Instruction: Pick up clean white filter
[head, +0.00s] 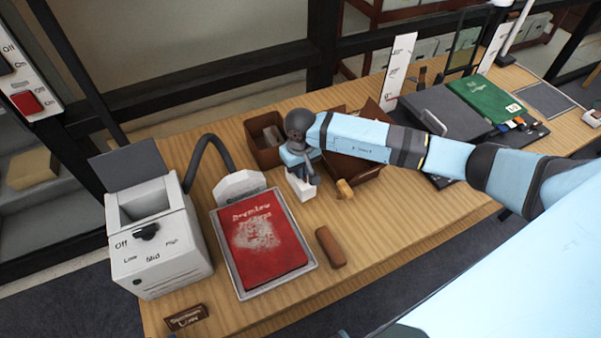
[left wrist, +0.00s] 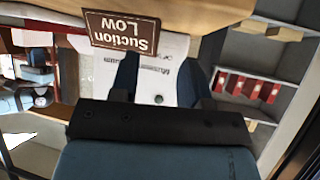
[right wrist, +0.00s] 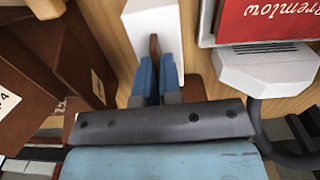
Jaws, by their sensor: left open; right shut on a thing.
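A white block, which I take for the clean white filter (head: 301,188), is at the table's middle, under my right gripper (head: 302,170). The right wrist view shows the white filter (right wrist: 150,25) around the blue fingers of my right gripper (right wrist: 155,72). These fingers are shut on a thin brown upright part at the filter's middle. I cannot tell whether the filter touches the table. My left gripper (left wrist: 158,78) is open, its fingers apart before the white vacuum unit (left wrist: 168,55).
The vacuum unit (head: 160,245) stands left, its hose leading to a white nozzle (head: 238,185). A red book (head: 262,240) lies in a grey tray (head: 308,256). A brown block (head: 330,247), a "Suction Low" sign (head: 186,317) and brown boxes (head: 264,154) are nearby. The front right table is clear.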

